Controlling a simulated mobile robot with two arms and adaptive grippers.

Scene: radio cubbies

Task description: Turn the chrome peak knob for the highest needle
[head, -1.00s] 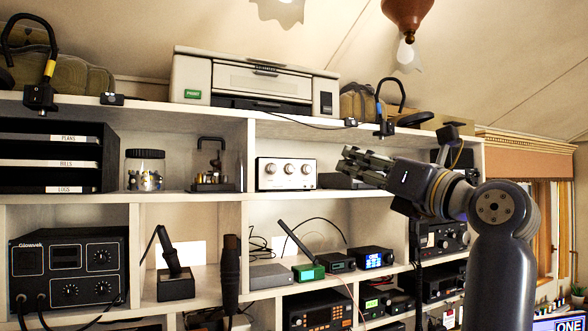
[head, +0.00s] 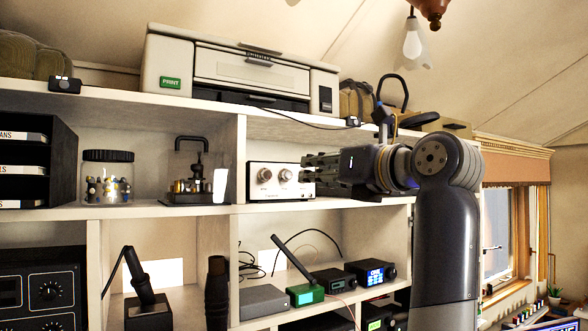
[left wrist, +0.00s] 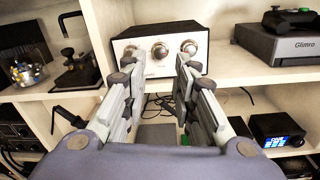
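A white-faced box (head: 257,194) with a row of chrome knobs sits on the middle shelf. In the head view the left knob (head: 264,175) and middle knob (head: 285,175) show, and my gripper hides the right side. In the left wrist view the left knob (left wrist: 130,50), middle knob (left wrist: 160,50) and right knob (left wrist: 190,47) all show. The labels are too small to read, and I see no needle. My left gripper (head: 312,174) is in front of the box's right part. Its fingers (left wrist: 157,68) are apart with nothing between them. My right gripper is not in view.
A grey Glimro console (left wrist: 275,45) stands to the box's right. A black metal key-like device (head: 190,185) and a jar (head: 107,180) stand to its left.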

